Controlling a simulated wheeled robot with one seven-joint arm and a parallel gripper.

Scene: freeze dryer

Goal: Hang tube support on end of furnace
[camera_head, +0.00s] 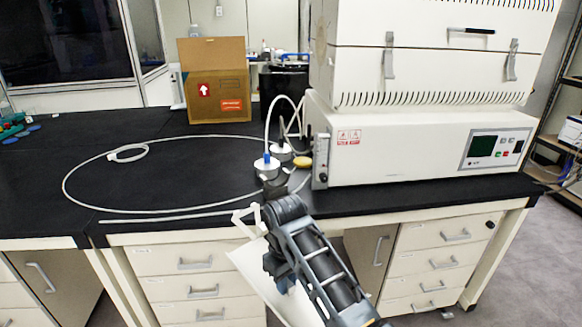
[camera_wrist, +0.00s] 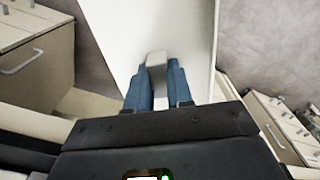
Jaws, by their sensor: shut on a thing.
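The tube support (camera_head: 262,285) is a flat white panel with a bent white hook-like frame at its top. It hangs tilted in front of the bench edge, below the bench top. My gripper (camera_head: 282,278) is shut on it, partly hidden behind my arm. In the wrist view the blue fingers (camera_wrist: 157,82) are closed on a small grey tab on the white panel (camera_wrist: 190,30). The white furnace (camera_head: 420,70) stands on the bench at the right, above its control base (camera_head: 400,150). The support is apart from the furnace, to the left of its left end.
Silver flanges (camera_head: 267,166) with hoses stand on the black bench top (camera_head: 200,165) left of the furnace. A long white tube (camera_head: 175,214) lies along the front edge, near a looped white hose (camera_head: 68,190). A cardboard box (camera_head: 213,85) stands behind. Drawers (camera_head: 195,265) are below.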

